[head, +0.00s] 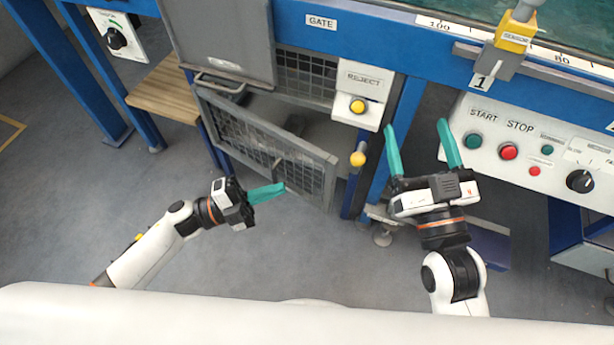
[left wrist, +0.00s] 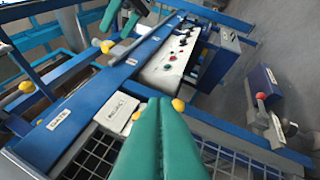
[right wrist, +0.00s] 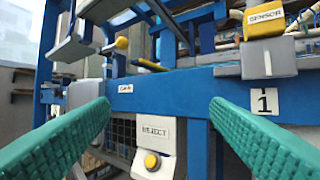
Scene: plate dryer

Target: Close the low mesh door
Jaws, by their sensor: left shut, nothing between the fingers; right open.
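The low mesh door (head: 265,148) is a grey-framed wire panel under the blue machine frame. It stands swung open, hinged at its left side, with its free right end angled out toward me. My left gripper (head: 284,187) is shut and empty, just in front of the door's lower part in the head view; whether it touches cannot be told. Its closed teal fingers (left wrist: 160,140) lie over the mesh in the left wrist view. My right gripper (head: 418,130) is open and empty, right of the door, in front of the machine's blue post.
A REJECT box (head: 362,95) with a yellow button sits above the door's free end, with a yellow knob (head: 358,159) below it. A START/STOP panel (head: 525,150) is at the right. A wooden shelf (head: 165,95) stands left. Floor in front is clear.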

